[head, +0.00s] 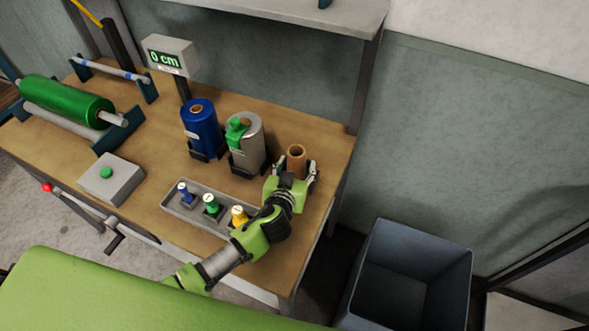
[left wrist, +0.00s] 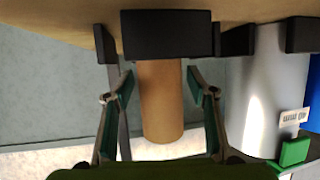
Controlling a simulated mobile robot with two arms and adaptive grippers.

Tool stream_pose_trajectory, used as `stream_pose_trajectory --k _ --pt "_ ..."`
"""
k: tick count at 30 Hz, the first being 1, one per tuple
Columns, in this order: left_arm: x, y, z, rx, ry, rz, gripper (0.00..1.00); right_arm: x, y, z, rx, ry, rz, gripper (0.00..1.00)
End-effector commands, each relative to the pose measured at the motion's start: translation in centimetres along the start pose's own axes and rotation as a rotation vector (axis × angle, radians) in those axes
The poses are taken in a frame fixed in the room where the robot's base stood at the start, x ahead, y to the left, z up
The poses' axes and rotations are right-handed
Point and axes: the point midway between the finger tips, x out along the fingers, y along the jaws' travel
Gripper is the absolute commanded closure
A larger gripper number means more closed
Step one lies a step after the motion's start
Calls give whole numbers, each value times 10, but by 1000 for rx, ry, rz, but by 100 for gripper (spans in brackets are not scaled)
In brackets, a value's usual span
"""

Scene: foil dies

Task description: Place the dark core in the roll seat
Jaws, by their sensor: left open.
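A brown cardboard core (head: 296,157) stands upright at the right end of the bench; its tone is medium brown. In the left wrist view, which is upside down, the core (left wrist: 161,100) rises from a black seat (left wrist: 168,34). My left gripper (head: 294,173) is open, with one finger on each side of the core. In the left wrist view the gripper (left wrist: 160,75) shows gaps between both fingers and the core. My right gripper is not in view.
A silver roll (head: 249,150) with a green clip and a blue roll (head: 200,128) stand left of the core. A grey tray (head: 175,208) holds coloured knobs. A green roll (head: 66,100) lies on a stand at far left. An open bin (head: 405,285) stands right of the bench.

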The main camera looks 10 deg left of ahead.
Motion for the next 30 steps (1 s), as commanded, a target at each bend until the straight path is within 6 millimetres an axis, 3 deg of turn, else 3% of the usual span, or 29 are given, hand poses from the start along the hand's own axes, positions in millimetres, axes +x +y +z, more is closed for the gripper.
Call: stream_pose_trajectory --k 5,21,30 --pt "-14 0 2 -1 0 2 48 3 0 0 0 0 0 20" --pt "-103 0 2 -2 -1 1 48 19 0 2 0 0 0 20" --pt "-119 0 0 0 1 -1 48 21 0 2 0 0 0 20"
